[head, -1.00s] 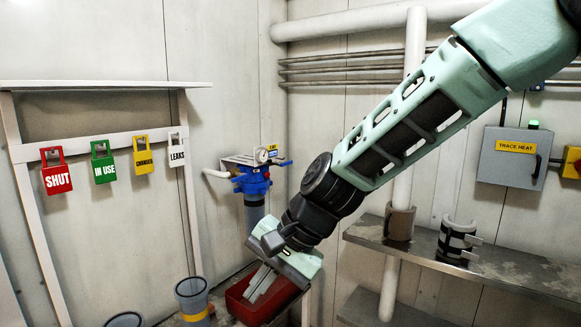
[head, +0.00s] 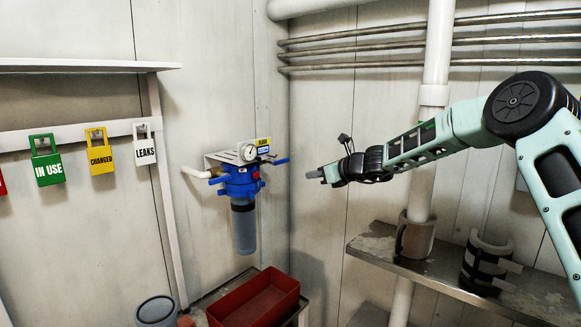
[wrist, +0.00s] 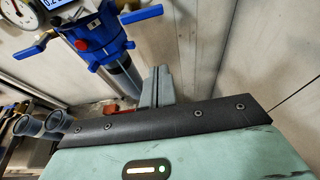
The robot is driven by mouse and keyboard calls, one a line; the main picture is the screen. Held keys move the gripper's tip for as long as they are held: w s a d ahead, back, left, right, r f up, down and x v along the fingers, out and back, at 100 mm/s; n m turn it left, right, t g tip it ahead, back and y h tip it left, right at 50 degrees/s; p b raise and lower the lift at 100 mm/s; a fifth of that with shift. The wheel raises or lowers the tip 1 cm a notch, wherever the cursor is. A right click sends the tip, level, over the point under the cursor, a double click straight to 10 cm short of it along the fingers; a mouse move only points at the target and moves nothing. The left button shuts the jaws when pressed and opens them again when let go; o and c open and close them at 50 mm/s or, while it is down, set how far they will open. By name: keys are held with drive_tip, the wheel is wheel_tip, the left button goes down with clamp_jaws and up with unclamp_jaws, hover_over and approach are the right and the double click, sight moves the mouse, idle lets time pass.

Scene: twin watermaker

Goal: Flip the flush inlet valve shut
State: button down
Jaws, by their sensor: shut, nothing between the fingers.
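A blue filter head (head: 241,180) with a clear grey bowl (head: 243,228) hangs on the back wall, with a round gauge and a yellow label above it. A blue lever (head: 279,161) sticks out level on its right side, and a smaller blue lever (head: 218,180) is on its left by the white pipe. I cannot read which one is the inlet. Both levers show in the wrist view, the right one (wrist: 142,14) nearer the fingers. My gripper (head: 315,174) is shut and empty, right of and slightly below the right lever, apart from it. Its fingers (wrist: 157,88) show in the wrist view.
A red bin (head: 255,300) and a grey cylinder (head: 157,311) stand below the filter. A steel shelf (head: 450,280) with pipe clamps and a vertical white pipe (head: 432,100) are to the right. Coloured lock tags (head: 100,152) hang at left. The wall between filter and pipe is clear.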

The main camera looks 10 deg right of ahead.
sight(280, 161)
drive_tip(key=shift+a, duration=0.1)
drive_tip(key=w+a+p, duration=0.5)
drive_tip(key=w+p, duration=0.1)
drive_tip(key=w, duration=0.1)
drive_tip(key=shift+w+a+r, duration=0.25)
drive_tip(key=shift+r, duration=0.15)
drive_tip(key=shift+d+b, duration=0.15)
drive_tip(key=shift+b, duration=0.3)
